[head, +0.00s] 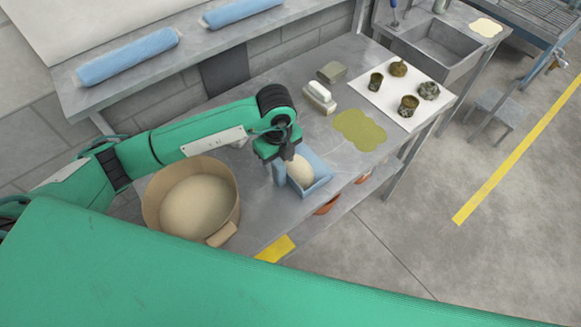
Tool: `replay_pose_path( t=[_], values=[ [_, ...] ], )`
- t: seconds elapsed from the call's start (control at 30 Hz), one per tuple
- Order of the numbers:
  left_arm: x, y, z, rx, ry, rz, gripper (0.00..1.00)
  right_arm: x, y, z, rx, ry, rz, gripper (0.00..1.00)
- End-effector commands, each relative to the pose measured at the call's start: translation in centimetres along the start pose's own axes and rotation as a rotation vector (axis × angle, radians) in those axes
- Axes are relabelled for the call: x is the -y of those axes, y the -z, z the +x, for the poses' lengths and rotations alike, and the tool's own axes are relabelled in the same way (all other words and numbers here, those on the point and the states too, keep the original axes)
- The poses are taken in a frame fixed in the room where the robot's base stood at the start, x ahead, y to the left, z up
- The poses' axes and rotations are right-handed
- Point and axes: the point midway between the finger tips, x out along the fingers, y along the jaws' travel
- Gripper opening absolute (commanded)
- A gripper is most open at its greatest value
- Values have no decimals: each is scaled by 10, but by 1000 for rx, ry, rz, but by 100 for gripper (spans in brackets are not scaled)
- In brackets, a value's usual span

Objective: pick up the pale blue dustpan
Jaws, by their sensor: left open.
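The pale blue dustpan (320,184) lies on the grey metal workbench, near its front edge. A rounded cream-coloured lump or heap (300,169) sits in it. My left gripper (284,168) points down at the dustpan's left side, with its jaws open. The gripper hides part of that side, and I cannot tell whether the fingers touch it or stand around its handle. My right gripper is not in view.
A tan round tub (230,190) of pale powder stands left of the dustpan. A brush-like block (319,98), a green-yellow spill (360,130) and a white sheet (385,92) with several dark greasy parts lie to the right. Blue rolls (128,57) lie on the shelf behind.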

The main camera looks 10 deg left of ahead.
Motion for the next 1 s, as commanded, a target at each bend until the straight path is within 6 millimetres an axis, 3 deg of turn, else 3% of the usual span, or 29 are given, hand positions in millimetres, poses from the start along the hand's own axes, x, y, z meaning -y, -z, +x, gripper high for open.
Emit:
replay_pose_path(
  t=[0.1,0.3,0.57,0.83,1.0],
  values=[
    [0,-3,11,-1,-6,-1,53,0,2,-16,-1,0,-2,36],
    [0,-3,37,-1,-3,1,53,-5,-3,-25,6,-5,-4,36],
    [0,-4,42,-1,-2,1,53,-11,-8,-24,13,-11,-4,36],
    [0,-4,41,-1,-2,1,2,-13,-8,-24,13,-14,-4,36],
    [1,-4,41,-1,-1,1,0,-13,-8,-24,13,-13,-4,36]
  ],
)
